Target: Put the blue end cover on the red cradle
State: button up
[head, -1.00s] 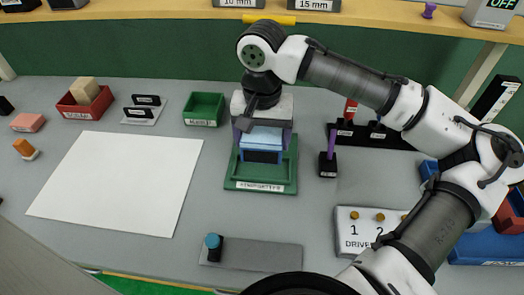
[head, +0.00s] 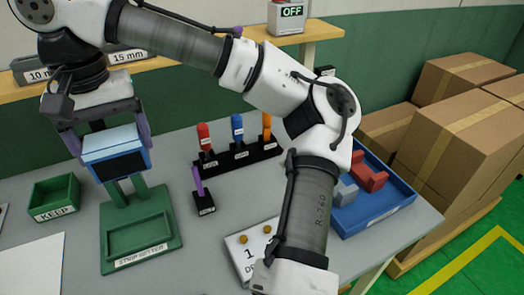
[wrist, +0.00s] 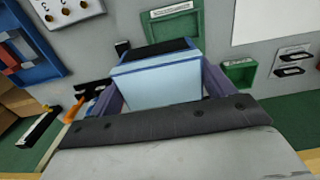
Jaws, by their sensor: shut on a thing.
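My gripper (head: 110,146) is shut on the blue end cover (head: 112,143), a light blue block with a dark front face. It holds the cover above the green stand (head: 168,240), clear of its base. In the wrist view the cover (wrist: 157,88) sits between the two purple fingers. The red cradle (head: 371,172) lies in the blue tray (head: 385,213) at the right of the table, far to the right of my gripper. Part of the red cradle also shows at the left edge of the wrist view (wrist: 9,58). Nothing is seen resting on it.
A grey-blue cradle (head: 345,191) lies beside the red one. A rack (head: 240,157) with red, blue and orange-handled tools and a purple post (head: 200,190) stand between the stand and tray. A driver box (head: 248,245) is in front. My arm crosses above the table.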

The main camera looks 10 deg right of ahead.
aim_at(365, 172)
jog(key=i+l, duration=0.1)
jog(key=l, duration=0.8)
jog(key=i+l, duration=0.1)
jog(key=l, duration=0.75)
jog(key=i+l, duration=0.1)
jog(key=l, duration=0.8)
